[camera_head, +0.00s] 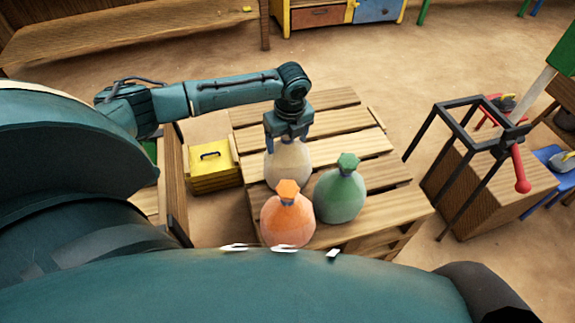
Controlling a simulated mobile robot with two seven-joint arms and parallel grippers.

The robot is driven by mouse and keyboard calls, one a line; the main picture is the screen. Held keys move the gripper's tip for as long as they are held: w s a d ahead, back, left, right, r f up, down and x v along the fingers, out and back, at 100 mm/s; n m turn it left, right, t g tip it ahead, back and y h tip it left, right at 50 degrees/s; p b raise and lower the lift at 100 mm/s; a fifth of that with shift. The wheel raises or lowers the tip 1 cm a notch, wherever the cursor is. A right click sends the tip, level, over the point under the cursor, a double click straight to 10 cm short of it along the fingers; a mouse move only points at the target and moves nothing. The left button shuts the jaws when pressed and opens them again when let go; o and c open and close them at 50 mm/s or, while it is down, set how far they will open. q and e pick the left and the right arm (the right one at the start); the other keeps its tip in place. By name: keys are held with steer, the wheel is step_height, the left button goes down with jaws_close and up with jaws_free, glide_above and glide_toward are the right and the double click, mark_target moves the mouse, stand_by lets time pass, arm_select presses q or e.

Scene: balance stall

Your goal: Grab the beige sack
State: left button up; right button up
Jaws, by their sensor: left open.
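The beige sack (289,167) stands upright on a slatted wooden pallet table (378,176), behind an orange sack and left of a green sack. My left gripper (288,142) points down directly over the beige sack, with its open fingers on either side of the sack's top. The top of the beige sack is hidden by the gripper, and its lower front is partly hidden by the orange sack. I cannot tell whether the fingers touch it. My right gripper is not in view.
The orange sack (288,218) and the green sack (341,194) stand close to the beige one. A yellow box (213,170) sits left of the table. A dark metal frame with a red handle (520,170) stands at right. The table's far slats are bare.

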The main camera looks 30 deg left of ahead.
arm_select(q)
steer(key=shift+c, duration=0.3)
jaws_close()
stand_by(0.4)
steer(key=shift+r, duration=0.2)
